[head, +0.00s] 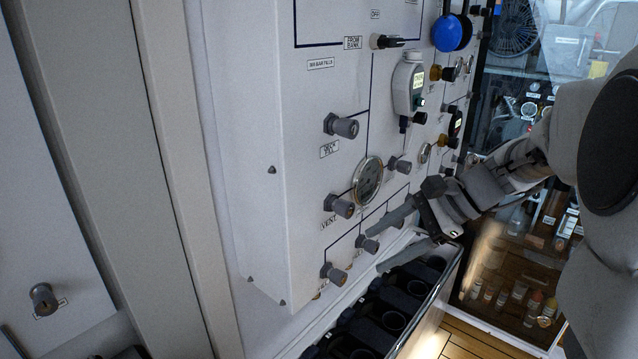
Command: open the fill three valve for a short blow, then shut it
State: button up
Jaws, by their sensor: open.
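A white fill panel (315,90) carries several grey valve knobs, and I cannot read which one is fill three. Along its lower edge are a front-left knob (333,274) and another knob (367,243) further right. My gripper (375,252) is open, reaching in from the right with its fingers pointing left at the lower row. The upper fingertip is close to the second lower knob; I cannot tell whether it touches. The lower finger is below and to the right of that knob. No knob is clearly between the fingers. My gripper and wrist hide part of the lower row.
Above are a vent-labelled knob (339,205), a round gauge (368,180), another knob (341,126) and a handheld-like meter (408,85). A dark rack with round holders (392,320) stands below the panel. A glass-fronted cabinet (515,275) is at right.

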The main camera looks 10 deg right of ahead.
jog(key=w+d+f+m+t+y+b, duration=0.35)
jog(key=w+d+f+m, duration=0.45)
jog(key=d, duration=0.3)
jog(key=m+t+b, duration=0.5)
jog(key=m+t, duration=0.2)
send_near(402, 224)
jog(key=x, duration=0.9)
jog(key=shift+a, duration=0.2)
grip_shut()
